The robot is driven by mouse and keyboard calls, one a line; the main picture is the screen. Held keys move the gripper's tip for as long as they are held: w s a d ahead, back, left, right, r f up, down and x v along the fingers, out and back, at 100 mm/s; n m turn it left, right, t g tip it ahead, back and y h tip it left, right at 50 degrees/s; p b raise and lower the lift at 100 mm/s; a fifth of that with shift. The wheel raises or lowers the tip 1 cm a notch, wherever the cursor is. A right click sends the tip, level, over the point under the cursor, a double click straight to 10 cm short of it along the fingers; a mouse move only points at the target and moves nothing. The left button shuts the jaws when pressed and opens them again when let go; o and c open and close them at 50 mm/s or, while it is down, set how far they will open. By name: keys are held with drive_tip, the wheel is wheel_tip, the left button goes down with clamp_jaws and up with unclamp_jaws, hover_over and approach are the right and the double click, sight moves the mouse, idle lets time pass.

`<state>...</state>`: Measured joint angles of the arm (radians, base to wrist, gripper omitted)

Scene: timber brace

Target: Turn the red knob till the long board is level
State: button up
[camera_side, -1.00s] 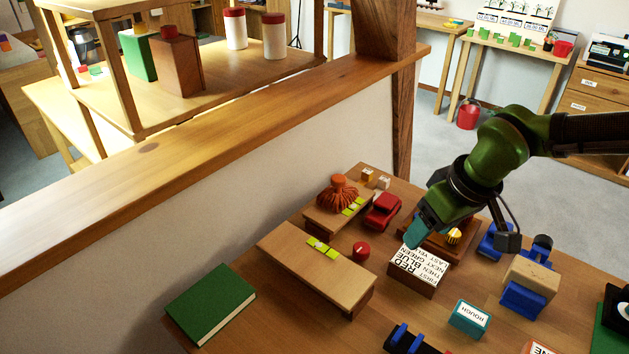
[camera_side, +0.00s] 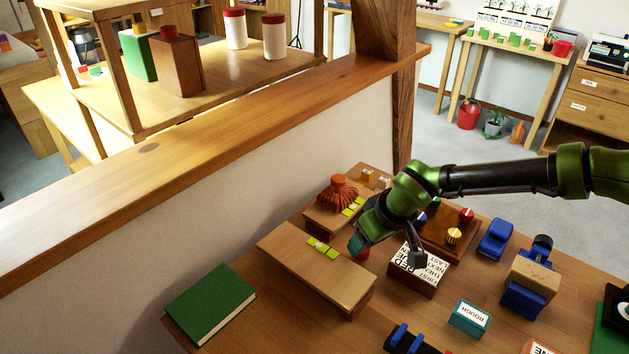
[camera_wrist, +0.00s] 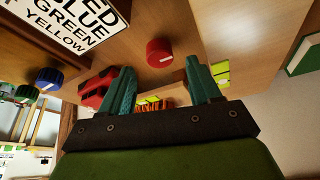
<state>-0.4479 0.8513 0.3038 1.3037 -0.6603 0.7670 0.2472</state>
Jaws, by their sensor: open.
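The red knob (camera_side: 364,254) sits beside the long board (camera_side: 300,272), partly hidden by my gripper in the side view. In the wrist view the red knob (camera_wrist: 159,53) shows whole, with a white mark, ahead of the gap between my fingers. My gripper (camera_side: 357,243) is open and empty, close to the knob; its two teal fingers also show in the wrist view (camera_wrist: 160,85). A yellow-green level (camera_side: 322,248) lies on the long board; its bubble is too small to read. I cannot tell whether the board is level.
A sign block (camera_side: 412,281) stands right of the knob. Behind it is a wooden base with another red knob (camera_side: 466,214) and a yellow knob (camera_side: 453,235). A shorter board (camera_side: 318,218) carries an orange ribbed object (camera_side: 340,193). A green book (camera_side: 210,303) lies front left.

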drive_tip(key=shift+x, duration=1.95)
drive_tip(key=c, duration=1.1)
drive_tip(key=shift+o, duration=0.2)
drive_tip(key=shift+d+n, duration=0.1)
drive_tip(key=shift+n, duration=0.2)
drive_tip(key=n+y, duration=0.1)
drive_tip(key=n, duration=0.1)
drive_tip(key=n+g, duration=0.1)
drive_tip(key=n, duration=0.2)
drive_tip(key=shift+w+d+g+y, duration=0.1)
drive_tip(key=shift+w+g+y, duration=0.05)
drive_tip(key=shift+g+y, duration=0.2)
drive_tip(key=n+g, duration=0.1)
drive_tip(key=n, duration=0.2)
drive_tip(key=n+g+y, duration=0.1)
drive_tip(key=n, duration=0.2)
